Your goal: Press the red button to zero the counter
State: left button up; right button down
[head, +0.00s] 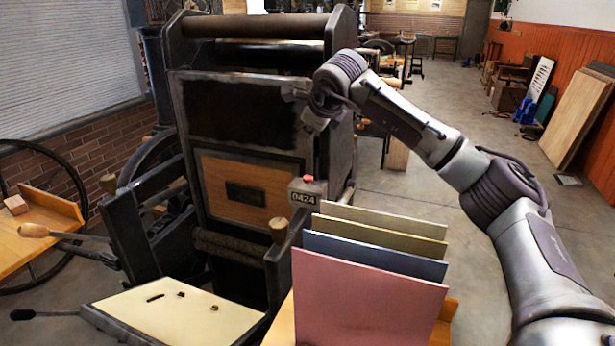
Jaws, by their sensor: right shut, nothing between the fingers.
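The red button (308,179) sits on top of a small grey counter box (303,198), which reads 0424. The counter is mounted at the right front of a large dark hand press (249,112). My right gripper (304,116) is shut and empty. In the picture it shows above the button, in front of the press's upper right side, and it is apart from the button. My left gripper is not in view.
Upright coloured boards (370,297) stand in a wooden rack just right of and below the counter. A pale tray (178,308) with small dark pieces lies at the front left. Open floor lies to the right.

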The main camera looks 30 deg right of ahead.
aim_at(308, 178)
notch_tip(308, 178, down, 4)
jog(key=b, duration=0.2)
jog(key=shift+b, duration=0.3)
pick_arm(q)
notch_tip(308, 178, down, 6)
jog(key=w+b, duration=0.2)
jog(key=b, duration=0.1)
jog(key=shift+b, duration=0.3)
pick_arm(e)
notch_tip(308, 178, down, 5)
jog(key=shift+w, duration=0.1)
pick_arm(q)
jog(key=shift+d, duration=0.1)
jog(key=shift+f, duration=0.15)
pick_arm(e)
jog(key=shift+f, duration=0.1)
pick_arm(q)
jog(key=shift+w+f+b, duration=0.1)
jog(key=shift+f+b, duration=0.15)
jog(key=shift+b, duration=0.1)
pick_arm(e)
jog(key=shift+f, duration=0.3)
